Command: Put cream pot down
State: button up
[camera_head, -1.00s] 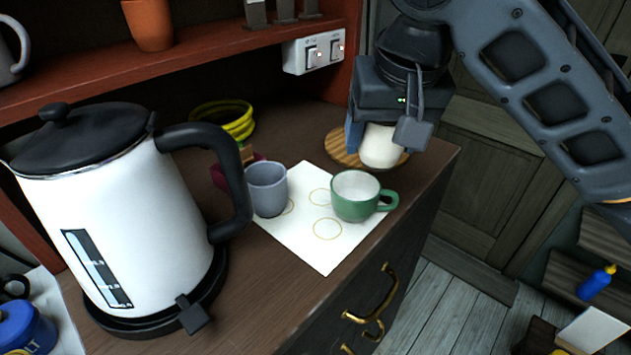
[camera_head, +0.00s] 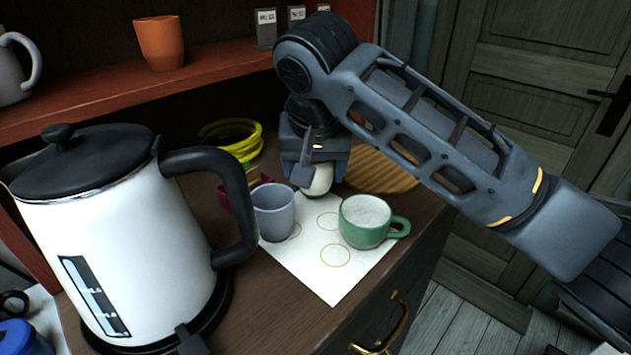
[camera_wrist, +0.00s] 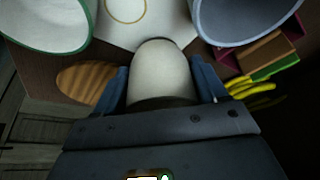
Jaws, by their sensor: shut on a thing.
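My gripper (camera_head: 318,174) points down at the back edge of the white sheet and is shut on the cream pot (camera_head: 319,183). The wrist view shows the pot's pale rounded body (camera_wrist: 160,74) between my two blue fingers. I cannot tell whether its bottom touches the sheet. The white sheet (camera_head: 310,262) has printed ring outlines.
A white kettle (camera_head: 115,225) with a black handle stands at the left. A round wooden board (camera_head: 385,175) lies behind the mug. Yellow rings (camera_head: 240,148) and a dark red box (camera_head: 226,192) sit behind the cup. A shelf (camera_head: 200,82) runs above. The sheet's front is clear.

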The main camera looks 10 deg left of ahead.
aim_at(316, 184)
jog(key=shift+f, duration=1.5)
jog(key=shift+f, duration=0.1)
jog(key=o, duration=1.1)
jog(key=shift+c, duration=0.2)
jog(key=v, duration=1.2)
